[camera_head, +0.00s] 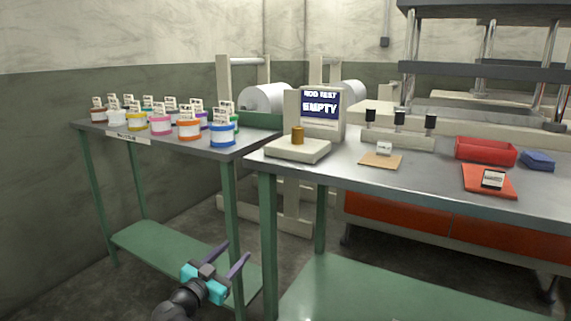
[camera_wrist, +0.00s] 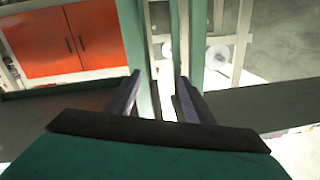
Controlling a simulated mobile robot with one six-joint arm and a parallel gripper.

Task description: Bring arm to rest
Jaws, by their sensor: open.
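My gripper (camera_head: 228,259) shows low in the head view, in front of the left table and below its top. Its two purple-grey fingers are apart, with nothing between them. In the wrist view my gripper (camera_wrist: 156,97) is also open and empty, with a green table leg (camera_wrist: 135,40) and pale frame parts beyond the fingers. Most of my arm is outside the head view.
The left table (camera_head: 225,152) bears several coloured jars. The right table (camera_head: 335,172) bears a scale (camera_head: 298,149) with a brass cylinder (camera_head: 297,135), an "EMPTY" screen (camera_head: 319,105), a red bin (camera_head: 485,151) and an orange mat (camera_head: 478,188). Green legs and lower shelves stand near my gripper.

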